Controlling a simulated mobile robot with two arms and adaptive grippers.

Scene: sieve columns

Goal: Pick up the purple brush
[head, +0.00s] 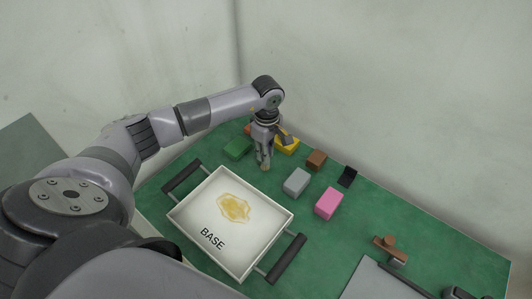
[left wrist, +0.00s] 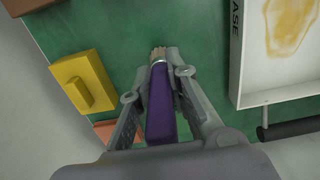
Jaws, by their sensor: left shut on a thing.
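The purple brush (left wrist: 160,105) shows in the left wrist view, with a purple handle, a metal band and pale bristles at the far end. My left gripper (left wrist: 163,78) is shut on the brush, with a finger on each side of the handle. In the head view my left gripper (head: 264,162) points down at the back of the green table, just behind the white tray. The pale brush tip (head: 265,168) shows below its fingers; the handle is hidden there. I cannot tell whether the bristles touch the table. My right gripper (head: 459,293) appears only partly at the bottom right edge.
The white BASE tray (head: 180,222) with a yellowish patch and dark handles stands in front. Green (head: 237,148), yellow (head: 287,147), brown (head: 316,159), grey (head: 296,181), pink (head: 329,203) and black (head: 347,177) blocks surround the gripper. A brown wooden tool (head: 388,246) lies at right.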

